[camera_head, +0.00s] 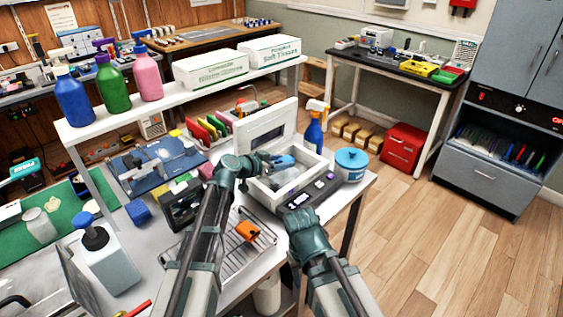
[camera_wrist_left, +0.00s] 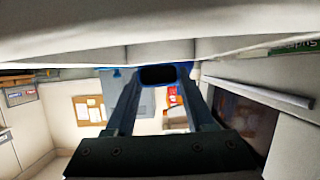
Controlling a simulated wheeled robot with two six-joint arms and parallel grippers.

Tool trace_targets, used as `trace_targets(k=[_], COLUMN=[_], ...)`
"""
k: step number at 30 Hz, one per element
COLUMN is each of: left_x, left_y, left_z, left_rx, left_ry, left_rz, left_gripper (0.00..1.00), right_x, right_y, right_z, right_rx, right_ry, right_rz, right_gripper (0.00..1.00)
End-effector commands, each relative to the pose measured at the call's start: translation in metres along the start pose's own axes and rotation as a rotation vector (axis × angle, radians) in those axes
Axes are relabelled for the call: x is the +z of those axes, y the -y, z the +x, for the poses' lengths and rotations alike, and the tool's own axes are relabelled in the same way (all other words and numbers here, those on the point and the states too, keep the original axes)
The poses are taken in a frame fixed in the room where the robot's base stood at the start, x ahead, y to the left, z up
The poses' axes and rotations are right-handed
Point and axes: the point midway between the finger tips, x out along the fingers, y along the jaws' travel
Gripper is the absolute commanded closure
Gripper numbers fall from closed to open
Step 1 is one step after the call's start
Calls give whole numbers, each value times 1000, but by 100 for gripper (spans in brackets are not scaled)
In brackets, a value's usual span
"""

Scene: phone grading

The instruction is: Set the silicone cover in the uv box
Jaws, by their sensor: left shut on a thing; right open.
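The uv box (camera_head: 255,188) is a white box on the bench with its lid (camera_head: 262,135) raised and a dark control panel (camera_head: 312,193) on its front. My left gripper (camera_head: 272,161) is over the open box, shut on a small blue thing that looks like the silicone cover (camera_head: 286,161). In the left wrist view the cover (camera_wrist_left: 158,75) shows as a blue-edged, dark piece between the fingertips. Whether it touches the box floor cannot be told. My right gripper (camera_head: 299,217) is open and empty, in front of the box's control panel.
A wire rack (camera_head: 205,256) with an orange piece (camera_head: 247,231) stands front left of the box. A blue-lidded tub (camera_head: 351,164) and a blue spray bottle (camera_head: 315,132) stand close to its right. A black device (camera_head: 182,205) is to the left.

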Motion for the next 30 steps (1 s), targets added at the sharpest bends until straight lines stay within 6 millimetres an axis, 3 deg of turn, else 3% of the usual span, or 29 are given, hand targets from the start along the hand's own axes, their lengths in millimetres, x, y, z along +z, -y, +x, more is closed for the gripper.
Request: trace_targets(k=[12, 30], left_x=[29, 31], left_y=[0, 0], left_z=[12, 11], left_rx=[0, 0], left_ry=[0, 0], left_rz=[0, 0], left_gripper=[99, 99], right_x=[-2, -2], right_y=[3, 3], right_z=[31, 32], right_rx=[0, 0], right_ry=[0, 0], right_rz=[0, 0], right_gripper=[50, 50])
